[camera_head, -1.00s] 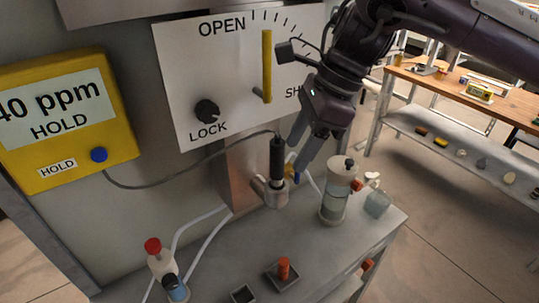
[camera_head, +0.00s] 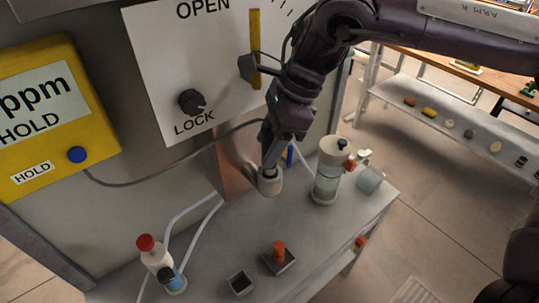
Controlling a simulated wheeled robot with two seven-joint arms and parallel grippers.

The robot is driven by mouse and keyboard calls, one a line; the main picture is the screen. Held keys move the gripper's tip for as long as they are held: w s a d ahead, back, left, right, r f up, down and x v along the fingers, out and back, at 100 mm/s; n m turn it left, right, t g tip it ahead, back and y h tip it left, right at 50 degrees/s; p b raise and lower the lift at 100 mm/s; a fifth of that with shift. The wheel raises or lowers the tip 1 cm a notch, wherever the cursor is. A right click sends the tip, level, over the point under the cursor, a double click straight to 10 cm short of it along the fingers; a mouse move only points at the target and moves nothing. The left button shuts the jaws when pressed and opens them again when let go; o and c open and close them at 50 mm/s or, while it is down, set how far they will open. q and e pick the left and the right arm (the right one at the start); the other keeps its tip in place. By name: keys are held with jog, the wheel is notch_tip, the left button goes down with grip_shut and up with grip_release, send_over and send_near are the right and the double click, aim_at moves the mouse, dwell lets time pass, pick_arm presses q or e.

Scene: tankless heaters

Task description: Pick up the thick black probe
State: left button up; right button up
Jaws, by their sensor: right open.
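The thick black probe stood upright in a pale cup-like holder (camera_head: 269,184) on the grey bench a second ago. It is now hidden, or nearly so, by my right gripper (camera_head: 270,163). Its grey cable (camera_head: 185,166) runs from the yellow meter (camera_head: 45,130) to the spot behind the gripper. My right gripper points down just above the holder, its fingers at the probe's place. It is open; whether the fingers touch the probe cannot be told. My left gripper is not in view.
A red-capped bottle (camera_head: 154,254) and two small dark trays are nearer. The wall panel with its lock knob (camera_head: 191,102) rises behind.

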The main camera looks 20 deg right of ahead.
jog(key=shift+a+f, duration=0.3)
jog(key=shift+f, duration=0.35)
jog(key=c, duration=1.1)
grip_shut()
jog(key=shift+r, duration=0.15)
